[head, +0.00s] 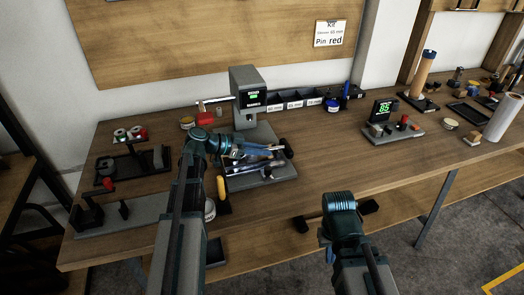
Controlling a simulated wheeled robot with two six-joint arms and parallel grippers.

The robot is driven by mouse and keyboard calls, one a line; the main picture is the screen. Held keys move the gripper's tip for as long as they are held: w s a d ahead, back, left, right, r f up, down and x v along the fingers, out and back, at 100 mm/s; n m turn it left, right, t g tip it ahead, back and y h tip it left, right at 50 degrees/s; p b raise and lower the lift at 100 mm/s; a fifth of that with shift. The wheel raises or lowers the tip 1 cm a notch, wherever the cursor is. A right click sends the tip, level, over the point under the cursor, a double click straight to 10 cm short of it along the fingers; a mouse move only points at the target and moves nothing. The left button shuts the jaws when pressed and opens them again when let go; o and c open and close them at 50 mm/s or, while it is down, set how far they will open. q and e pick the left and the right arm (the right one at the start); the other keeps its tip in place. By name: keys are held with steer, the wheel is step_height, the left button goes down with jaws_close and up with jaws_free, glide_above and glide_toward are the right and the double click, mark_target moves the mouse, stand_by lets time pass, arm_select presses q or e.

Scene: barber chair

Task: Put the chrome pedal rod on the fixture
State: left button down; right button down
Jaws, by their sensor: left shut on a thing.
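My left gripper (262,149) reaches over the grey base of a bench fixture (258,130), below its upright column with a lit green display. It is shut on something. A thin bright metal rod (256,164) shows at the fingers, probably the chrome pedal rod; the fingers and wrist partly hide it, so its ends are unclear.
A yellow-handled tool (221,188) stands by the base's front left. A small device with a green readout (384,110) is right. Bare wood (335,155) lies between.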

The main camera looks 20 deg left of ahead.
arm_select(q)
steer(key=c, duration=0.8)
jaws_free()
steer(key=shift+c, duration=0.2)
